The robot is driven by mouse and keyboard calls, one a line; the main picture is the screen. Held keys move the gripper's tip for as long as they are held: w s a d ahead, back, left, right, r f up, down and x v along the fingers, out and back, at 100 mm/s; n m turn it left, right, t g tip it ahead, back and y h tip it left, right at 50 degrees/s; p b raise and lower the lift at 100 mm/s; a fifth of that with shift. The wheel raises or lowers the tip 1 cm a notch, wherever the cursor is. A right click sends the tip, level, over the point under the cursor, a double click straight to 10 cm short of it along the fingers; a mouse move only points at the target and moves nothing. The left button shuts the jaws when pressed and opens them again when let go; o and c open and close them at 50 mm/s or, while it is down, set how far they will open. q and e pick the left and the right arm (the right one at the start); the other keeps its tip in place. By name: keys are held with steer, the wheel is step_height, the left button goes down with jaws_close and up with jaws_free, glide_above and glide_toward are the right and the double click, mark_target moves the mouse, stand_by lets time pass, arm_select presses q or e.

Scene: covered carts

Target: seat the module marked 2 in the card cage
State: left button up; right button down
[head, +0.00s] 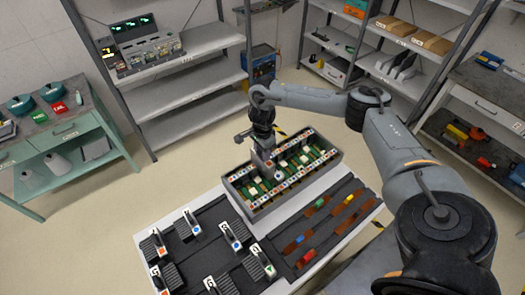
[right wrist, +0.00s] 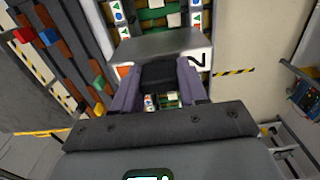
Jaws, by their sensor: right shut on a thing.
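My right gripper (head: 262,146) is above the card cage (head: 302,186), pointing down. In the right wrist view this gripper (right wrist: 158,82) is shut on the dark handle of a grey module (right wrist: 165,47), whose top face bears a black 2. In the head view the module (head: 265,163) is upright over the cage's back-left half, among rails with coloured symbols. I cannot tell how deep its lower end sits, as the gripper and module hide the slot. My left gripper is not in view.
A dark tray (head: 208,218) left of the cage holds several modules with black handles. A dark rack (head: 330,228) in front of the cage holds coloured pieces. Shelves (head: 190,98) stand behind, and a green cart (head: 82,125) stands at the left.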

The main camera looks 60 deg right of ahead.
steer(key=shift+f+b, duration=1.05)
steer(key=shift+f, duration=0.5)
steer(key=shift+f+b, duration=2.2)
steer(key=shift+f, duration=0.65)
steer(key=shift+f+b, duration=1.4)
steer(key=shift+f, duration=0.7)
steer(key=shift+f+b, duration=0.15)
steer(key=shift+b, duration=0.25)
steer(key=c, duration=0.5)
jaws_free()
